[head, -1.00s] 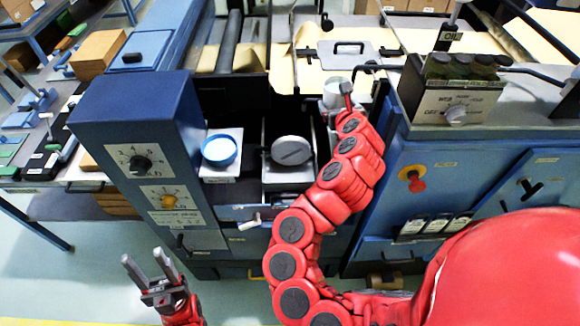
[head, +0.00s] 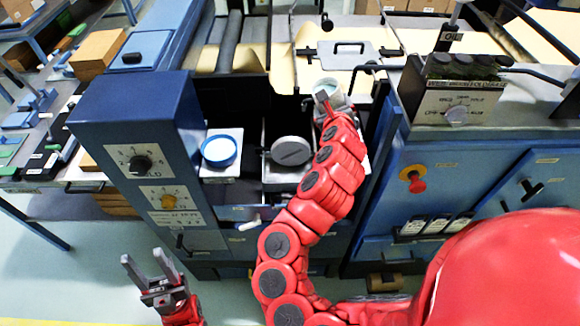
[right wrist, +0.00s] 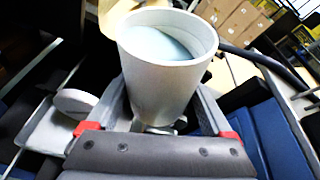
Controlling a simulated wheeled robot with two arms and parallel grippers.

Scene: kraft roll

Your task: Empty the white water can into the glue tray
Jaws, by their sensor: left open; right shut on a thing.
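The white can (head: 330,88) is in my right gripper (head: 325,106), above the right side of the dark machine bay. In the right wrist view the can (right wrist: 160,85) stands between the two grey fingers and holds pale liquid below its rim. A metal tray (head: 286,183) with a round grey disc (head: 291,150) is in the bay, left of and below the can; it also shows at the left of the right wrist view (right wrist: 40,138). I cannot tell if this is the glue tray. My left gripper (head: 144,257) is open and empty, low over the floor.
A blue-rimmed cup (head: 219,150) stands on a white stand left of the bay. Blue cabinets with dials (head: 141,164) and a red knob (head: 416,182) flank the bay. A grey plate with a handle (head: 346,56) lies behind the can.

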